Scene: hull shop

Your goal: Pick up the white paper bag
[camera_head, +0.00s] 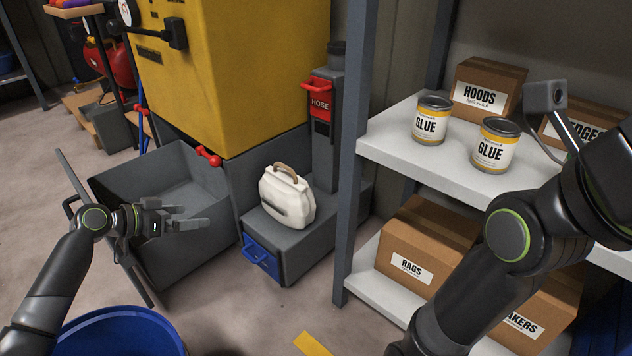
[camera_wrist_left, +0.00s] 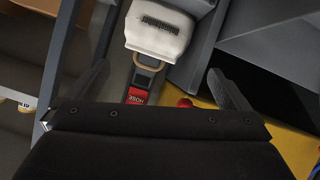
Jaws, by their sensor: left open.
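The white paper bag (camera_head: 287,197) with a tan handle stands upright on a low grey box with a blue front handle, in the middle of the head view. My left gripper (camera_head: 200,215) is open and empty, to the left of the bag and apart from it, over the grey open bin. In the left wrist view the bag (camera_wrist_left: 158,30) shows at the top, beyond the spread fingers (camera_wrist_left: 160,95). My right arm (camera_head: 500,240) comes in at the right in front of the shelf. Its gripper fingers are not visible.
A grey open bin (camera_head: 128,188) stands left of the bag, below a yellow machine (camera_head: 235,70). A grey post with a red HOSE label (camera_head: 321,105) rises behind the bag. A shelf upright (camera_head: 350,170) stands to the right. A blue tub (camera_head: 120,330) is at the lower left.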

